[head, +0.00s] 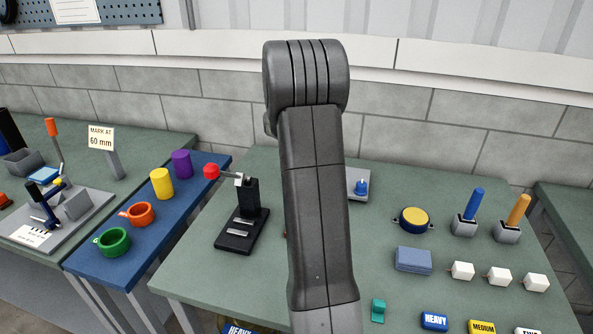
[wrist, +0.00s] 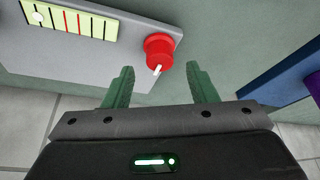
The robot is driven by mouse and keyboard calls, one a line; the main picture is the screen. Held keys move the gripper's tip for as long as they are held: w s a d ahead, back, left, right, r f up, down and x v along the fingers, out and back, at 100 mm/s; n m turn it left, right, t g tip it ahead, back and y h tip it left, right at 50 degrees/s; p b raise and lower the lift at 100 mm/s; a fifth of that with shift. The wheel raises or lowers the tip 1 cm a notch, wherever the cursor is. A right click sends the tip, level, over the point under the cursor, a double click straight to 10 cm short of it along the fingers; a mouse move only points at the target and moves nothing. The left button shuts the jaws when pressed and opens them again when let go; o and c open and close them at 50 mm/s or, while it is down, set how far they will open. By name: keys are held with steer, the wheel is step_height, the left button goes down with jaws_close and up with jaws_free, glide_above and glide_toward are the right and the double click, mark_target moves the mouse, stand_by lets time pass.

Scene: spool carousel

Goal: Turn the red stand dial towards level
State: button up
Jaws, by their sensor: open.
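The red dial (wrist: 160,48) sits on a grey panel (wrist: 105,62) in the wrist view. It has a white pointer mark on its lower edge, pointing down and slightly left in the picture. My gripper (wrist: 160,74) is open, with its two green fingers spread to the left and right of the dial's line. The dial shows just beyond the fingertips, and neither finger appears to touch it. In the head view my arm hides the gripper and the dial.
In the head view, a black stand (head: 243,228) with a red-tipped side arm stands left of my arm. A blue knob (head: 361,188) on a grey plate is close on the right. A blue board (head: 150,205) with coloured cups and cylinders lies further left.

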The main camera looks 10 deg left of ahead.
steer(key=shift+x, duration=1.6)
steer(key=c, duration=1)
steer(key=m+b, duration=0.1)
steer(key=m+h+b, duration=0.1)
steer(key=m+b, duration=0.1)
steer(key=shift+a+f+m+t, duration=0.15)
steer(key=shift+f+m+t, duration=0.05)
steer(key=shift+m+t, duration=0.1)
steer(key=m+h+b, duration=0.1)
steer(key=m+b, duration=0.1)
steer(key=shift+a+m+h, duration=0.1)
steer(key=shift+m+h, duration=0.2)
steer(key=shift+m, duration=0.1)
steer(key=m+h+b, duration=0.1)
steer(key=m, duration=0.2)
steer(key=m+g+h+b, duration=0.1)
steer(key=m, duration=0.2)
steer(key=shift+a+r+b, duration=0.1)
steer(key=shift+r+b, duration=0.1)
steer(key=shift+b, duration=0.1)
